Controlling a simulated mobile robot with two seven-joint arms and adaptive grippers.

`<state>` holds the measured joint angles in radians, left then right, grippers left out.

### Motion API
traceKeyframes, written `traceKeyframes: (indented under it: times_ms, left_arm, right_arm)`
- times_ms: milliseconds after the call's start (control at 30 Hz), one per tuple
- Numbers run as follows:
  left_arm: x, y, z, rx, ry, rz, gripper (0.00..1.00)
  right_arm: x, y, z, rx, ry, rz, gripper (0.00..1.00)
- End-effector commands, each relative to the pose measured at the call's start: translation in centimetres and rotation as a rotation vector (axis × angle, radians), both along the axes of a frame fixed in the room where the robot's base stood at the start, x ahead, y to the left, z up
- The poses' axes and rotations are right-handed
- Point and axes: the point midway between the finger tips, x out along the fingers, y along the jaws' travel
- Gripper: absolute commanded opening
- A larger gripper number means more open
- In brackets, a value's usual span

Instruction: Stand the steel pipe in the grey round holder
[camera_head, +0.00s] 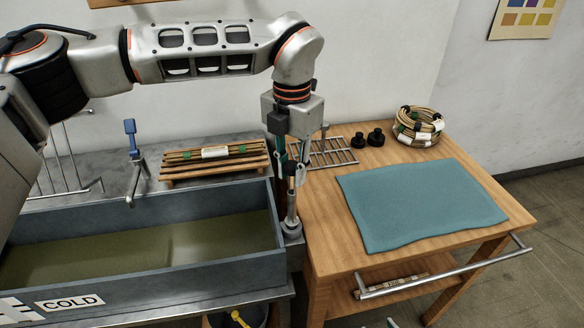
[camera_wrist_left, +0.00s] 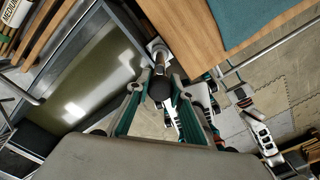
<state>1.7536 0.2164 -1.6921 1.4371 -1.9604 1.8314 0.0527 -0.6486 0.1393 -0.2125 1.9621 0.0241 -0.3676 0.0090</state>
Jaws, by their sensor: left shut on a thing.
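My left gripper (camera_head: 291,168) points down beside the sink's right end and is shut on the steel pipe (camera_head: 291,208). The pipe hangs nearly upright below the fingers, its lower end at the grey round holder (camera_head: 291,229). In the left wrist view the pipe's dark round end (camera_wrist_left: 160,88) shows between the fingers, with the holder (camera_wrist_left: 157,47) beyond it. I cannot tell whether the pipe's foot is inside the holder or just above it. Parts of what looks like my right arm show at the right of the left wrist view; its jaws are unclear.
A sink (camera_head: 170,268) with murky water lies left of the holder. The wooden table (camera_head: 335,245) at right bears a teal mat (camera_head: 420,203), a wire rack (camera_head: 325,153), black knobs (camera_head: 367,139) and a cane coil (camera_head: 418,127). Cane bundles (camera_head: 214,160) lie behind the sink.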

Motion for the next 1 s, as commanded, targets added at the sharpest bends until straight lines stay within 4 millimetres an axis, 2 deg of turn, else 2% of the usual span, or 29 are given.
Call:
traceKeyframes:
  times_ms: [733,767,800,1000]
  left_arm:
    - [0.0,0.0,-1.8,0.0,0.0,0.001,0.0]
    - [0.0,0.0,-1.7,0.0,0.0,0.001,0.29]
    - [0.0,0.0,-1.7,0.0,0.0,0.001,0.4]
    - [0.0,0.0,-1.6,0.0,0.0,0.001,0.41]
  right_arm:
    - [-0.1,0.0,-1.1,0.0,0.002,0.001,0.4]
    - [-0.1,0.0,-1.0,0.0,0.002,0.001,0.4]
    - [-0.1,0.0,-1.0,0.0,0.002,0.001,0.4]
    - [-0.1,0.0,-1.0,0.0,0.002,0.001,0.4]
